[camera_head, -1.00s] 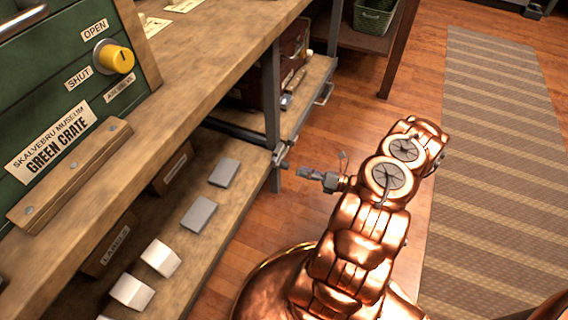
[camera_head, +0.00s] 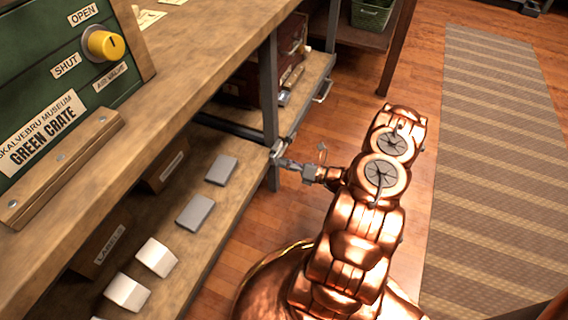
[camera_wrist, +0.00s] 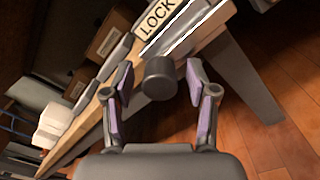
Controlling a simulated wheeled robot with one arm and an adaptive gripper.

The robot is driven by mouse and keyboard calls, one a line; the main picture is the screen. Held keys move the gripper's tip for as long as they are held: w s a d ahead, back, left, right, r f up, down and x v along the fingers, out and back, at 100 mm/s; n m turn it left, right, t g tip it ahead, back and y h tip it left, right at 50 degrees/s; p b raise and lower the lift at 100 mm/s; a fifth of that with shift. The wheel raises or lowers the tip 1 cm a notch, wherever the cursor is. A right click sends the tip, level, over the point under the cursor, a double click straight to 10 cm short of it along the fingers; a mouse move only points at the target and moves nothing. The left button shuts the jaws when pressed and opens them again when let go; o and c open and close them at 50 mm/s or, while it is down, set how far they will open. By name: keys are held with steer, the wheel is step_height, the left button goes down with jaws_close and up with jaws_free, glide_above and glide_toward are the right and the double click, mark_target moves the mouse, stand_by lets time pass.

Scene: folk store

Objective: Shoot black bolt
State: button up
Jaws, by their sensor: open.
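The bolt shows in the wrist view as a dark round knob (camera_wrist: 159,79), in front of a metal bar beside a LOCK label (camera_wrist: 160,18). In the head view a small grey fitting, seemingly the bolt (camera_head: 277,150), sits at the lower shelf's corner by the grey post. My gripper (camera_wrist: 159,92) is open, one finger on each side of the knob, with visible gaps. In the head view my gripper (camera_head: 288,163) reaches left to that fitting. The bolt's far end is hidden behind its knob.
A wooden workbench (camera_head: 190,80) carries the green crate (camera_head: 40,100) with its yellow knob (camera_head: 105,45). White and grey blocks and cardboard boxes sit on the lower shelf (camera_head: 185,255). A grey post (camera_head: 269,90) stands close to my gripper. Wooden floor and a striped rug (camera_head: 490,160) lie clear at right.

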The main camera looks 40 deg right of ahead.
jaws_close()
stand_by(0.4)
